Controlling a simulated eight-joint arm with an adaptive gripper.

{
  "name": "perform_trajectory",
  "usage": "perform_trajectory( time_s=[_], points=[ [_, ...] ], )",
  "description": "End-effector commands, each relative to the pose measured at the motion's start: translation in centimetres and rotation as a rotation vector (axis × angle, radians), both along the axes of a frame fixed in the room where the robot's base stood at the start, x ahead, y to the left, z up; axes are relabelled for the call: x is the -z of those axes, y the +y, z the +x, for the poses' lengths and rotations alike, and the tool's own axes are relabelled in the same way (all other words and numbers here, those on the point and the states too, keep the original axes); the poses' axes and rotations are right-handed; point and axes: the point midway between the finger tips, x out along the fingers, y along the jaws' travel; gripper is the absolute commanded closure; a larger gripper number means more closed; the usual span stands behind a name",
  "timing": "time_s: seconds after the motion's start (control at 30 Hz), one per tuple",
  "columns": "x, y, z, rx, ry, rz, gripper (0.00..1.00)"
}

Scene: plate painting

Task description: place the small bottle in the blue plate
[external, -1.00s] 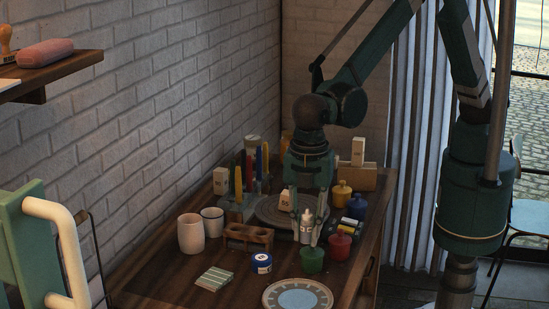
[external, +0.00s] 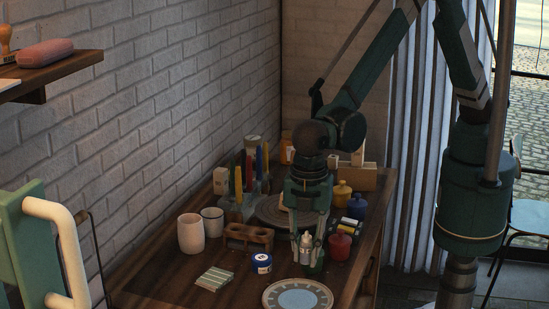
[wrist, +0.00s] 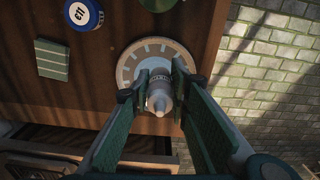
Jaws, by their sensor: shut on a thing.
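The small bottle (external: 306,242) is white with a narrow nozzle. My gripper (external: 306,258) is shut on it and holds it roughly upright, behind the blue plate (external: 271,299) in the external view. The plate has a grey patterned rim and a pale blue centre, and lies near the table's front edge. In the wrist view the bottle (wrist: 159,98) is between the two fingers and overlaps the plate (wrist: 128,68), hiding part of it. I cannot tell the exact height of the bottle above the table.
A green pot (external: 317,268) is partly hidden by my gripper, with a red pot (external: 339,246) to its right. A round blue-and-white tin (external: 261,262) and a striped tile (external: 214,279) lie left of the plate. A wooden holder (external: 248,238) and two cups stand further left.

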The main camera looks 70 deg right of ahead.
Motion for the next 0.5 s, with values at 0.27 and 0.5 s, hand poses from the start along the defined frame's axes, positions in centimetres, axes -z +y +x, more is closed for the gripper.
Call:
perform_trajectory(
  time_s=[0.27, 0.5],
  points=[
    [3.9, 0.0, 0.0, 0.0, 0.0, 0.0, 0.93],
    [5.3, 0.0, 0.0, 0.0, 0.0, 0.0, 0.93]
  ],
)
